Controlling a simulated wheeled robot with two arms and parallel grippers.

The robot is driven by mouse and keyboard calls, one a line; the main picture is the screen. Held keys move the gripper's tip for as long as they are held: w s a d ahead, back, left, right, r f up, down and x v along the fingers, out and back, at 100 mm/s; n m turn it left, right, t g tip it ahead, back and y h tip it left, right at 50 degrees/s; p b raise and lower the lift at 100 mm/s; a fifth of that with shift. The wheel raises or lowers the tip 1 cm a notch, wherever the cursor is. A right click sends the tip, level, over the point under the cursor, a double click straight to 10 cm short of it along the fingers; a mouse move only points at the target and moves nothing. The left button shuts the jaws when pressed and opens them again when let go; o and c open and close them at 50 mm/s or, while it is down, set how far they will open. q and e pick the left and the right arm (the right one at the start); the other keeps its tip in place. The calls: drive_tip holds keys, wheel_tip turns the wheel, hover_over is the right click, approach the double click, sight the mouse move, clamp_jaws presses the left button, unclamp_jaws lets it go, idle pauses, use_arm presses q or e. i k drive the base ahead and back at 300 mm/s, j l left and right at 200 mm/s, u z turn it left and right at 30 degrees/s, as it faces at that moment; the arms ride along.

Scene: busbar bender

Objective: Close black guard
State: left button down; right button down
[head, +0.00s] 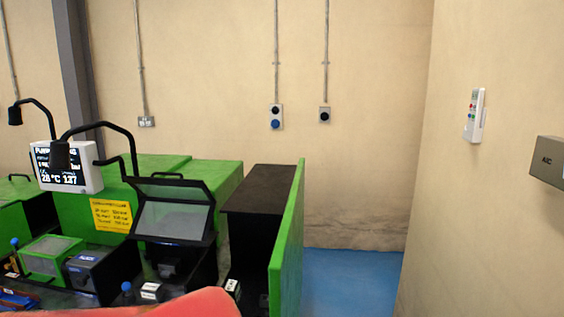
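The black guard (208,192) is a black-framed cover with clear greyish panels, on the green machine left of the picture's middle. Its upper panel is tilted up and leans back, with a black handle (168,175) at its top edge. The space below its front is open, and dark machine parts (168,268) show there. Neither of my grippers is in view, and nothing of mine is seen touching the guard.
A green box-like guard (52,246) and a monitor (72,167) on a black arm stand left. A yellow label (112,215) is behind. A tall green side panel (289,240) borders the machine at right. Blue floor (350,285) beyond is clear. A blurred red shape covers the bottom edge.

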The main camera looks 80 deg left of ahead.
sight(212, 203)
drive_tip(key=u, duration=2.7)
drive_tip(key=l, duration=0.1)
